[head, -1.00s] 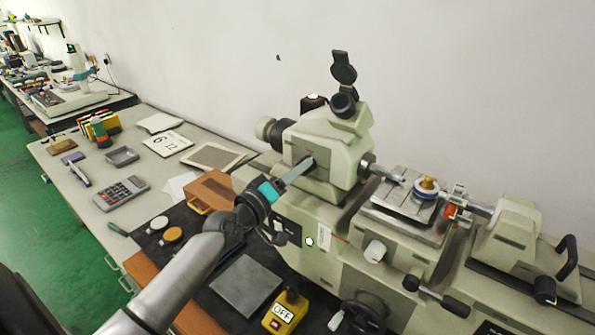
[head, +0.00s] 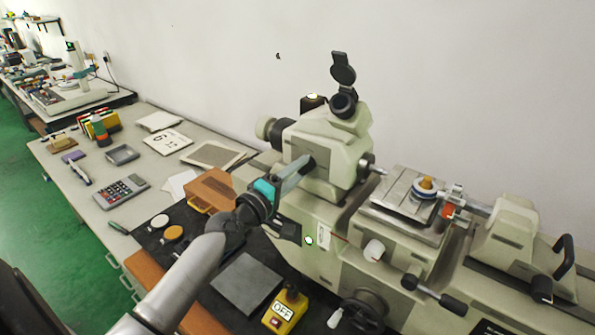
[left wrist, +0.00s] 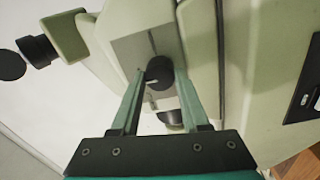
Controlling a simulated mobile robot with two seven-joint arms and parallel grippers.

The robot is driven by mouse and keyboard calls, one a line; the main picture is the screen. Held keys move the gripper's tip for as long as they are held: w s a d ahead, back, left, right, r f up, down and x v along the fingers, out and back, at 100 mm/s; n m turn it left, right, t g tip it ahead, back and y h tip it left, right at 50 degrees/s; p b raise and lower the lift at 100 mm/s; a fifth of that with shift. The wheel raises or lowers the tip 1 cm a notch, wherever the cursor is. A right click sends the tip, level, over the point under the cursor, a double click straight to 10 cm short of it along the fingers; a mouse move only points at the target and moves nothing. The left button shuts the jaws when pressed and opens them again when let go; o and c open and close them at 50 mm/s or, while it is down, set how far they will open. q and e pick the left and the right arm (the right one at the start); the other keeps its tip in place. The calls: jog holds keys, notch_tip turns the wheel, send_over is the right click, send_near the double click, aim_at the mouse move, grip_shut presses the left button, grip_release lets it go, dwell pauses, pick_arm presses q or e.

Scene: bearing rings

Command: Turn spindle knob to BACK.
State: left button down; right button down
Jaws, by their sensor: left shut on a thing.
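The measuring machine's pale green-grey headstock (head: 338,140) stands right of the middle in the head view. Its spindle knob (left wrist: 158,74) is small and black with a light pointer line, on a grey plate. In the head view the knob (head: 309,163) is partly hidden by my gripper. My left gripper (head: 303,164) reaches it from the front left. In the left wrist view the two fingers (left wrist: 160,85) are on either side of the knob and shut on it. The metal spindle (head: 379,170) sticks out a short way from the headstock's right side. My right gripper is not in view.
The stage (head: 398,207) carries a ring with a brass-coloured top (head: 427,186). A yellow OFF box (head: 285,311) and a grey plate (head: 246,284) lie in front of the machine. A brown wooden box (head: 213,188) stands left of my gripper. The wall is close behind.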

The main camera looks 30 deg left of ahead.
pick_arm(q)
jog(key=shift+c, duration=2)
grip_release()
jog(key=shift+s, duration=0.1)
jog(key=s+a+b, duration=0.1)
jog(key=s+b, duration=0.4)
jog(key=s, duration=1)
jog(key=shift+f, duration=0.25)
jog(key=shift+s, duration=0.1)
